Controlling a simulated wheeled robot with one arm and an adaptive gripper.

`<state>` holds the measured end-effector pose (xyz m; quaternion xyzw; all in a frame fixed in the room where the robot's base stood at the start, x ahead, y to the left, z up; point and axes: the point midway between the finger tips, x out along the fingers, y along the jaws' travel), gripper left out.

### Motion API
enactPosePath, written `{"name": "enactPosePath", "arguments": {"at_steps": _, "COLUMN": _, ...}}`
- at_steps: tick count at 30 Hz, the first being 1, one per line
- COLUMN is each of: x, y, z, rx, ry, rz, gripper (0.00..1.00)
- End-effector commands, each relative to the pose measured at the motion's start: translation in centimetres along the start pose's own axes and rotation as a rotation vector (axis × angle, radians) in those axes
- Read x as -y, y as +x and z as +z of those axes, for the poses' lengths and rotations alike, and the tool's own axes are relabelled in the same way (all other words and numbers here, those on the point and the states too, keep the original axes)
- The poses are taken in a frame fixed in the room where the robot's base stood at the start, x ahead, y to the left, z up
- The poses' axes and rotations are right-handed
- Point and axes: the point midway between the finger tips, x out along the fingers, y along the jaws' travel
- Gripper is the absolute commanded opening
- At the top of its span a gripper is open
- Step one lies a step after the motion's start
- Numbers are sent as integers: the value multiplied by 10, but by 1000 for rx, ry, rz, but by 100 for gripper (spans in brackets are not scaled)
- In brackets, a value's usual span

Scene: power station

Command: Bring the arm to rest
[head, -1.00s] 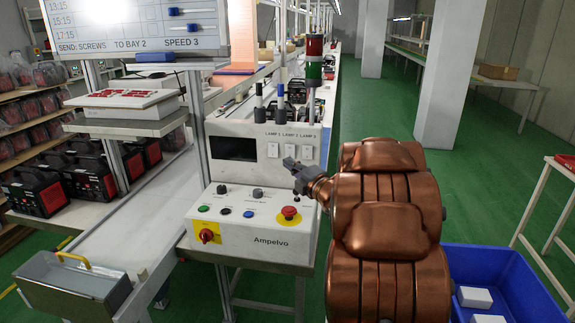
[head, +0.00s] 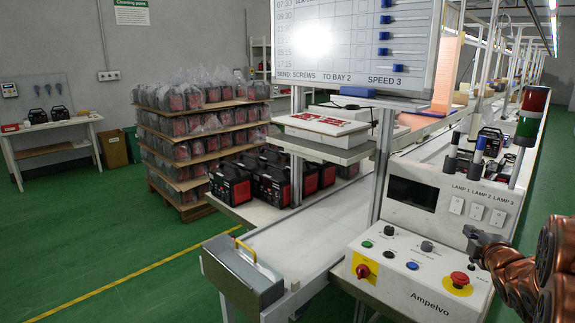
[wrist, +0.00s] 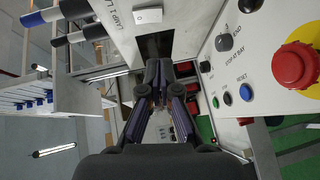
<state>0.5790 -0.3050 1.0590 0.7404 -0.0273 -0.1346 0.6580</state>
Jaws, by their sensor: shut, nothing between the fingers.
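My gripper (head: 472,238) shows at the right of the head view, at the end of my copper-coloured arm, in front of the Ampelvo control panel (head: 432,290). In the wrist view my gripper (wrist: 157,72) has its dark fingers close together and nothing is seen between them. It looks apart from the panel. The panel bears a red mushroom button (head: 459,279) on a yellow plate, a red rotary switch (head: 363,271), and small green, black and blue buttons. Three white lamp switches (head: 477,211) and a dark display (head: 412,193) sit above it.
A grey metal bin (head: 243,274) with a yellow handle stands at the conveyor's near end. A whiteboard (head: 352,40) hangs above. A red-and-green signal tower (head: 531,115) rises behind the panel. Green floor (head: 80,235) is free at the left.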

Motion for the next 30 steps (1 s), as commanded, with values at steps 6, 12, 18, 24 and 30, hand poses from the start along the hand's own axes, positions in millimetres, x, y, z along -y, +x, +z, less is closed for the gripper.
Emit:
{"name": "enactPosePath", "arguments": {"at_steps": 6, "x": 14, "y": -21, "z": -16, "rx": 147, "ry": 178, "rz": -166, "gripper": 0}}
{"name": "enactPosePath", "arguments": {"at_steps": 12, "x": 36, "y": -56, "z": -34, "rx": 290, "ry": 361, "rz": -315, "gripper": 0}}
{"name": "enactPosePath", "arguments": {"at_steps": 18, "x": 65, "y": -106, "z": -59, "rx": 439, "ry": 546, "rz": -472, "gripper": 0}}
{"name": "enactPosePath", "arguments": {"at_steps": 24, "x": 96, "y": -169, "z": -93, "rx": 591, "ry": 715, "rz": -641, "gripper": 0}}
{"name": "enactPosePath", "arguments": {"at_steps": 30, "x": 125, "y": -247, "z": -132, "rx": 751, "ry": 853, "rz": -824, "gripper": 0}}
